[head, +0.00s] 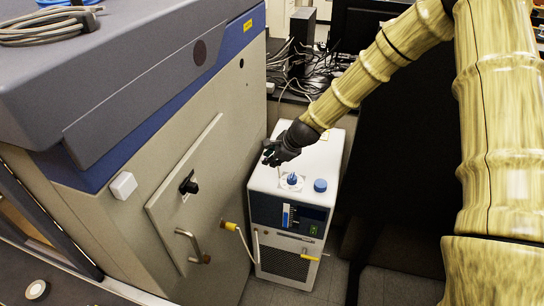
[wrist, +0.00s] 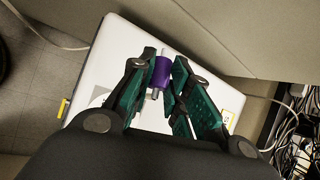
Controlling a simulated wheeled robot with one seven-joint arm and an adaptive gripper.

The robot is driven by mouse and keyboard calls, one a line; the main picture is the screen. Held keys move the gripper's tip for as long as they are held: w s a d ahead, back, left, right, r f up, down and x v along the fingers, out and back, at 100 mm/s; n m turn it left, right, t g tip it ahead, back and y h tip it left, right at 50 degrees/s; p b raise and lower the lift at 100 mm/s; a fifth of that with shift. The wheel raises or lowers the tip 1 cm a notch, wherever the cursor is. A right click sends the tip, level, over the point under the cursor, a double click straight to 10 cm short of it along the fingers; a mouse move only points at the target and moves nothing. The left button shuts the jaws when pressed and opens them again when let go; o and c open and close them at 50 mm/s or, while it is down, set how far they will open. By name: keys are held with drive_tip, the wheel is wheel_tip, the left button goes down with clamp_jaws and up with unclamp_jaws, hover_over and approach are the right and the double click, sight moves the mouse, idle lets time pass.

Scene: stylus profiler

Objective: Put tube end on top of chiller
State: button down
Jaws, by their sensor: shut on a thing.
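The chiller (head: 325,160) is a white box with a dark front panel, standing on the floor. Its pale top also shows behind the fingers in the wrist view (wrist: 115,48). My gripper (head: 268,157) is over the left part of the chiller's top in the head view. In the wrist view my gripper (wrist: 163,78) has its green-padded fingers shut on the tube end (wrist: 162,72), a purple cylinder with a pale tip. The tube end is hidden or too small to make out in the head view. Whether it touches the chiller's top, I cannot tell.
Two blue caps (head: 320,185) stand on the chiller's top near the front. A large beige cabinet (head: 215,130) is close on the left. Cables and dark equipment (head: 300,75) lie behind.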

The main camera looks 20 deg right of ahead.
drive_tip(key=shift+d+f+b, duration=0.1)
drive_tip(key=shift+f+b, duration=1.15)
drive_tip(key=shift+f, duration=1.1)
drive_tip(key=c, duration=1.3)
unclamp_jaws()
drive_tip(key=shift+r, duration=0.1)
drive_tip(key=shift+c, duration=0.2)
drive_tip(key=shift+s+d+r+p, duration=0.1)
drive_tip(key=shift+s+r+p, duration=0.1)
drive_tip(key=shift+r+p, duration=0.3)
drive_tip(key=w+p+v, duration=0.1)
drive_tip(key=p+v, duration=0.4)
drive_tip(key=v, duration=0.2)
drive_tip(key=shift+a+r, duration=0.2)
drive_tip(key=shift+r, duration=0.3)
drive_tip(key=shift+s, duration=0.1)
